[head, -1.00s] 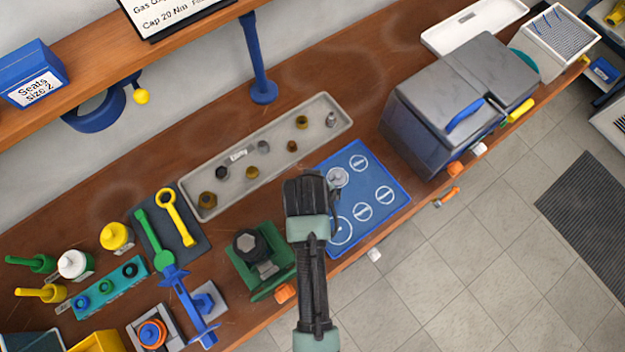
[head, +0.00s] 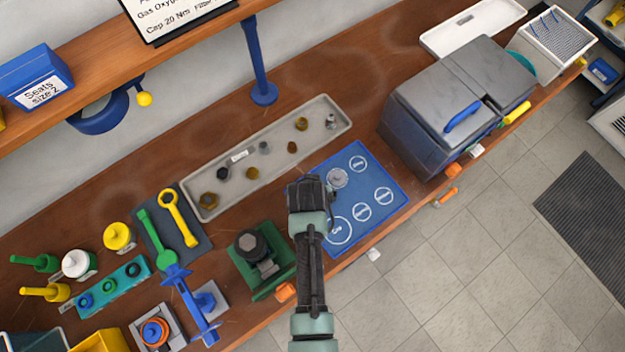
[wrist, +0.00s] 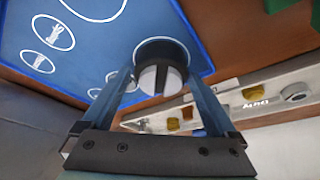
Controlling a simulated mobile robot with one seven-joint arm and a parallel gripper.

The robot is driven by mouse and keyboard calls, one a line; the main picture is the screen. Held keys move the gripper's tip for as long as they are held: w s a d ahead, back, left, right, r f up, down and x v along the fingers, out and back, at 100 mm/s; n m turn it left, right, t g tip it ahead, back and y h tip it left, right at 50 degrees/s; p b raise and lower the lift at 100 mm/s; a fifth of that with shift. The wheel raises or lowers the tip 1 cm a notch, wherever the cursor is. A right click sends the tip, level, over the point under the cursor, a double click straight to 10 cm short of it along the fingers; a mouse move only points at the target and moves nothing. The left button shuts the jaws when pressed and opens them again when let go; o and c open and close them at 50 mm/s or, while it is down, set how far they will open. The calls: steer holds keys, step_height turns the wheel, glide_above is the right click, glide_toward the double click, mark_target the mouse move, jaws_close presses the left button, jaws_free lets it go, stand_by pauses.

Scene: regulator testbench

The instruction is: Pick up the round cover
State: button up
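The round cover (head: 337,178) is a small silver-grey disc with a raised middle, on the upper left of the blue mat (head: 385,228). In the wrist view the cover (wrist: 160,75) shows a dark round rim and a pale, slotted middle. My gripper (wrist: 161,78) points down over it, one finger on each side. The fingers are spread about the cover's width; whether they touch it cannot be told. In the head view my wrist hides most of the fingers, just left of the cover.
A grey tray (head: 215,206) with several small fittings lies behind the mat. A green fixture (head: 262,272) with a dark hex part stands left of my arm. A large grey-blue box (head: 415,135) stands to the right.

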steer(key=c, duration=1.1)
steer(key=shift+r, duration=0.1)
